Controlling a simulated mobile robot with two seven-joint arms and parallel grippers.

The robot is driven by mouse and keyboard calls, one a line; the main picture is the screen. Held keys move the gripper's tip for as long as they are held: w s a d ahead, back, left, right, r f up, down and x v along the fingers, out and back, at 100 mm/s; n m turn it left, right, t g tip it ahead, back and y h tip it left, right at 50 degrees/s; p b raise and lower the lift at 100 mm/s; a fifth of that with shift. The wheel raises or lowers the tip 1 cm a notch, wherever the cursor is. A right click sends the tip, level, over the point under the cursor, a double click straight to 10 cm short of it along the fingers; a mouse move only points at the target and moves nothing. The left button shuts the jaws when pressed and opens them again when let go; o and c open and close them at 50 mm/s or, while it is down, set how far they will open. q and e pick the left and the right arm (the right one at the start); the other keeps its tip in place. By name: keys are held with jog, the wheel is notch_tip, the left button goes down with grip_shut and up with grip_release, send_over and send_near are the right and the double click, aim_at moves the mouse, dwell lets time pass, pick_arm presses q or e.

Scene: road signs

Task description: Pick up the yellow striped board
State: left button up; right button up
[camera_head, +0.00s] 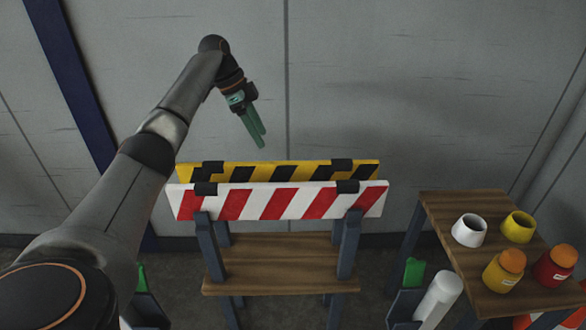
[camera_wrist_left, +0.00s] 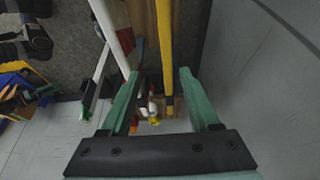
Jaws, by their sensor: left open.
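The yellow striped board (camera_head: 292,172), yellow with black diagonal stripes, stands on edge in dark brackets behind a red-and-white striped board (camera_head: 275,202) that hides its lower part. My left gripper (camera_head: 257,142) is open and empty above the yellow board, with its green fingers pointing down. In the left wrist view, the yellow board (camera_wrist_left: 164,50) shows edge-on as a narrow strip, seen in the gap between the open green fingers (camera_wrist_left: 158,92). The fingers appear apart from it.
The boards stand on a rack with a wooden shelf (camera_head: 270,265). A wooden table (camera_head: 460,208) at the right holds a white cup (camera_head: 469,230), a yellow cup (camera_head: 517,227), and yellow (camera_head: 504,271) and red (camera_head: 555,265) jars. A grey wall (camera_head: 400,90) stands behind.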

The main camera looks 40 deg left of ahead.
pick_arm(q)
jog(key=b, duration=0.1)
send_over(277, 162)
jog(key=s+a, duration=0.1)
jog(key=s, duration=0.1)
jog(key=f, duration=0.5)
jog(key=shift+a+f, duration=0.1)
jog(key=shift+a, duration=0.1)
jog(key=shift+w+d+f, duration=0.15)
jog(key=shift+w+f, duration=0.05)
jog(key=shift+f, duration=0.25)
jog(key=b+x, duration=0.1)
jog(key=x, duration=0.4)
jog(key=shift+w, duration=0.2)
pick_arm(e)
notch_tip(277, 162, down, 2)
jog(key=shift+d, duration=0.15)
pick_arm(q)
jog(key=shift+c, duration=0.2)
grip_shut()
